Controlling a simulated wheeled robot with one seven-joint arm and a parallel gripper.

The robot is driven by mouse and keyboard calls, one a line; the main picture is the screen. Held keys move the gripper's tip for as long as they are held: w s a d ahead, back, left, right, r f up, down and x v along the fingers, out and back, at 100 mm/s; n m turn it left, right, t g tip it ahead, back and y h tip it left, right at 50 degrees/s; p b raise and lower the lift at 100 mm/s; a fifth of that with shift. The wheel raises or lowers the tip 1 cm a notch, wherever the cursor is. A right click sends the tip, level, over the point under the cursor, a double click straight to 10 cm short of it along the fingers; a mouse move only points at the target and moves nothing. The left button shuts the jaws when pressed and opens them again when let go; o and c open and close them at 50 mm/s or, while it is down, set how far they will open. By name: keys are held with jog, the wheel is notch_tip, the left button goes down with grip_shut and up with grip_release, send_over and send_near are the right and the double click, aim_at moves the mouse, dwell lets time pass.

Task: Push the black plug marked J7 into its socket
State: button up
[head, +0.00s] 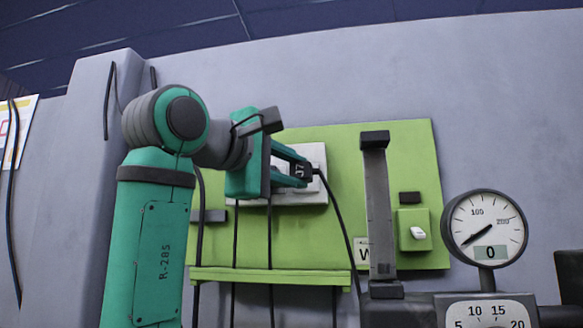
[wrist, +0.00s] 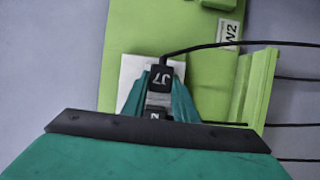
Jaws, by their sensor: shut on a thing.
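The black plug marked J7 (head: 302,171) is between the fingertips of my gripper (head: 294,174), in front of a white plate (head: 316,155) on the green panel. A black cable runs from the plug down to the right. In the wrist view, the plug (wrist: 161,77) shows its J7 mark upside down between the tips of my gripper (wrist: 160,94), with the white plate (wrist: 132,68) behind it. My gripper is shut on the plug. The socket opening is hidden, and I cannot tell whether the plug's front touches it.
A grey upright post (head: 380,215) with a black top stands right of the plug. A green switch box (head: 412,232) with a white toggle is beyond it, and a round gauge (head: 485,228) reading 0 is farther right. A green ledge (head: 270,276) and hanging cables lie below.

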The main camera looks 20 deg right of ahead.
jog(key=shift+w+d, duration=0.45)
jog(key=shift+w, duration=0.2)
jog(key=shift+w+d, duration=0.3)
jog(key=shift+w, duration=0.15)
dwell(2.1)
jog(key=o, duration=1.1)
jog(key=shift+c, duration=0.2)
jog(key=shift+a, duration=0.1)
jog(key=v, duration=1)
jog(key=shift+s+a, duration=0.2)
jog(key=shift+w+f, duration=0.1)
jog(key=shift+f, duration=0.05)
